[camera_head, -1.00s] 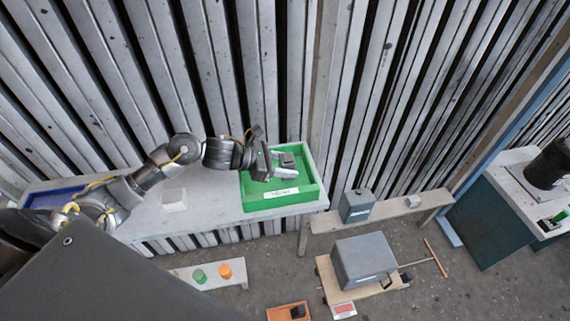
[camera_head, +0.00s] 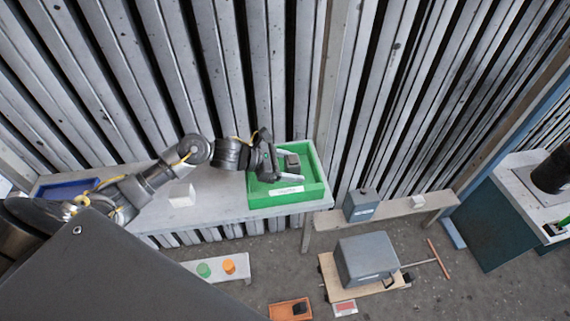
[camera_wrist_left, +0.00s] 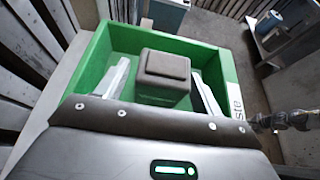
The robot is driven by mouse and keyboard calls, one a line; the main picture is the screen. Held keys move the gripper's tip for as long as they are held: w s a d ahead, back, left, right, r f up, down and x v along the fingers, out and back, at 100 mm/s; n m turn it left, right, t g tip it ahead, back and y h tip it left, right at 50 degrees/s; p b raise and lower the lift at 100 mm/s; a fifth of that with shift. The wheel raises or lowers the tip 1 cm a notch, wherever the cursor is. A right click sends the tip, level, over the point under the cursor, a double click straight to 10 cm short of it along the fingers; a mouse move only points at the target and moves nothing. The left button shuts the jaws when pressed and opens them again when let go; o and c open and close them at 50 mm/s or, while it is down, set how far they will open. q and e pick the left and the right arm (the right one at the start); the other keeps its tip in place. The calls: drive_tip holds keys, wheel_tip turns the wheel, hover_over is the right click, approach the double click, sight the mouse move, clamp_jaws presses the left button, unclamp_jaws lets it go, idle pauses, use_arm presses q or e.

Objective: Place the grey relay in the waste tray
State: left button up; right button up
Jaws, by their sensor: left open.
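The grey relay (camera_head: 291,160), a dark grey block with a raised square top, sits inside the green waste tray (camera_head: 314,194). In the left wrist view the relay (camera_wrist_left: 164,68) stands between the two fingers, with green floor showing on both sides of it. The tray (camera_wrist_left: 85,75) has a white label on its side, partly cut off here. My left gripper (camera_head: 284,168) is open over the tray, its pale fingers on either side of the relay with visible gaps. The relay's lower near part is hidden behind the gripper body. My right gripper is not clearly shown.
The tray stands at the right end of a pale bench (camera_head: 215,208). A white block (camera_head: 181,195) and a blue tray (camera_head: 66,188) are further left on it. A grey box (camera_head: 362,205) stands on a lower bench to the right. Slatted metal wall rises behind.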

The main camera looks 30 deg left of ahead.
use_arm(q)
drive_tip(key=shift+s+a, duration=0.1)
drive_tip(key=shift+a, duration=0.1)
drive_tip(key=b+v, duration=0.4)
drive_tip(key=v, duration=0.6)
drive_tip(key=shift+s+a+r, duration=0.1)
drive_tip(key=shift+s+a, duration=0.1)
drive_tip(key=shift+s+a+r+b, duration=0.25)
drive_tip(key=shift+a+r+b, duration=0.05)
drive_tip(key=shift+r, duration=0.1)
